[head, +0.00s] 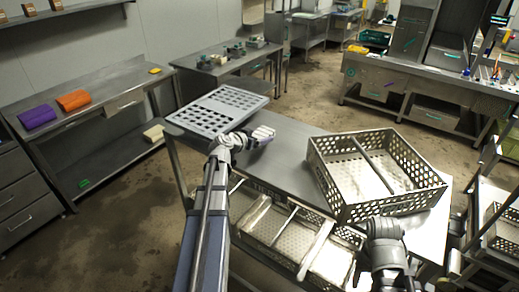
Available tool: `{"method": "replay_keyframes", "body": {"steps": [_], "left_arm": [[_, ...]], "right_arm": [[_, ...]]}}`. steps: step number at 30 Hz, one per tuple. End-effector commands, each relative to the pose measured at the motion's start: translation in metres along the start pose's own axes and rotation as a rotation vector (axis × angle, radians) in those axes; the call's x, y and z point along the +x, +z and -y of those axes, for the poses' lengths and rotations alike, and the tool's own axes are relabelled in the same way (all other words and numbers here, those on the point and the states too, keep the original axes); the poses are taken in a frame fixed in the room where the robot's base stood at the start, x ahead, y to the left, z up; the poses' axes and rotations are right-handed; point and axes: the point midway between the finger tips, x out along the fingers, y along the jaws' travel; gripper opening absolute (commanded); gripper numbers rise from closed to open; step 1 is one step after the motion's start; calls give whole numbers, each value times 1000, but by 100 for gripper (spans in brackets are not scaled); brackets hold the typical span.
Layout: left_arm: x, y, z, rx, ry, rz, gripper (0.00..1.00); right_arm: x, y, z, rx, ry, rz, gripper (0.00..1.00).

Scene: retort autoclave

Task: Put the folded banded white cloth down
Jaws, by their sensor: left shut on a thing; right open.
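The folded white cloth (264,132) is small and pale, with a darker band at its side. It sits at the tips of my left gripper (250,138), which is shut on it above the steel table (283,158). I cannot tell whether the cloth touches the tabletop. The gripper hides part of the cloth. My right gripper (383,228) is open and empty in front of the near side of the perforated basket.
A grey slotted tray (240,96) lies at the table's far left end. A perforated metal basket (345,213) with a divider stands at the right. More baskets sit below. Purple (38,116) and orange (73,100) folded cloths lie on the left bench. Bare tabletop lies between tray and basket.

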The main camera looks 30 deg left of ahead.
Motion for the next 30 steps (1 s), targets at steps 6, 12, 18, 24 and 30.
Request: {"method": "replay_keyframes", "body": {"steps": [6, 12, 18, 24, 30], "left_arm": [[7, 18, 0, 0, 0, 0, 27], [15, 36, 0, 0, 0, 0, 27], [14, 33, 0, 0, 0, 0, 27], [16, 38, 0, 0, 0, 0, 27], [15, 36, 0, 0, 0, 0, 100]], "right_arm": [[19, -1, 2, -1, 0, 0, 50], [39, -2, 3, -6, 1, 0, 50], [36, -2, 3, -7, 1, 0, 50], [41, -2, 4, -8, 2, 0, 50], [39, -2, 3, -8, 2, 0, 50]]}}
